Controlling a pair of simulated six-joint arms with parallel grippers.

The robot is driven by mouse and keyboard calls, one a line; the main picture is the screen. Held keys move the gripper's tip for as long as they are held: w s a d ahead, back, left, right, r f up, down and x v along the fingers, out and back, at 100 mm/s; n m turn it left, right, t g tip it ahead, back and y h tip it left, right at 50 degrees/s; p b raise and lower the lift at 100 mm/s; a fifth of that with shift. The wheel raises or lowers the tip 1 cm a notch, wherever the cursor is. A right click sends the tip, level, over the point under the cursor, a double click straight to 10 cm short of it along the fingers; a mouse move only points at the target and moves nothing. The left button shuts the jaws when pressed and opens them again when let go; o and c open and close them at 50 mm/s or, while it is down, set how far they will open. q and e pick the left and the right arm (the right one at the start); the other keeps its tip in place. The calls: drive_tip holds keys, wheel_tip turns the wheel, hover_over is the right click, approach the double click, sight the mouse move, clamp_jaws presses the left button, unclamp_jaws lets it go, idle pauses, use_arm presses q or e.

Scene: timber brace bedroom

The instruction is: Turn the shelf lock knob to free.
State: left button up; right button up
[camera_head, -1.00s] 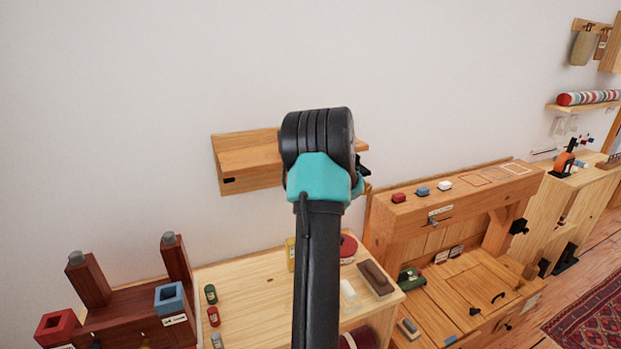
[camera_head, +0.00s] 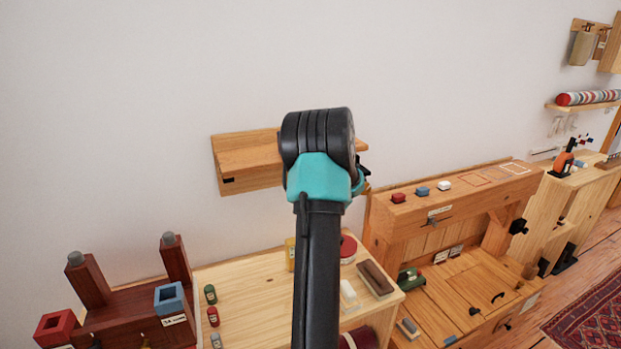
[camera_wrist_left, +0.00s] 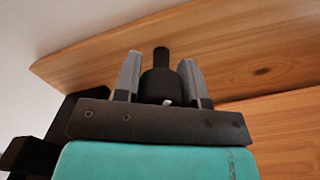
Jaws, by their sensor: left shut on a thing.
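The wooden wall shelf (camera_head: 240,160) is fixed to the wall, left of the middle in the head view, partly covered by my left arm. In the left wrist view its wood (camera_wrist_left: 235,40) fills the background. A black lock knob (camera_wrist_left: 160,82) with a narrow stem stands between the two grey fingers of my left gripper (camera_wrist_left: 160,75). The gripper is shut on the knob, with a finger on each side. A small white mark shows low on the knob. In the head view the knob is hidden behind my arm. My right gripper is not in view.
Below the shelf is a light wooden bench (camera_head: 245,290) with small jars, a brown block (camera_head: 375,278) and a red round thing (camera_head: 347,248). A dark wooden stand with posts (camera_head: 90,280) is at the left. A wooden workbench (camera_head: 470,210) is at the right. The wall above is clear.

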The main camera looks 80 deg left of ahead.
use_arm(q)
drive_tip(key=shift+m, duration=0.3)
drive_tip(key=o, duration=0.9)
drive_tip(key=shift+d, duration=0.1)
drive_tip(key=w+d, duration=0.1)
drive_tip(key=d, duration=0.4)
drive_tip(key=w+d, duration=0.1)
drive_tip(key=d, duration=0.5)
drive_tip(key=w+d, duration=0.1)
drive_tip(key=d, duration=0.5)
drive_tip(key=shift+r, duration=0.35)
drive_tip(key=shift+w, duration=0.1)
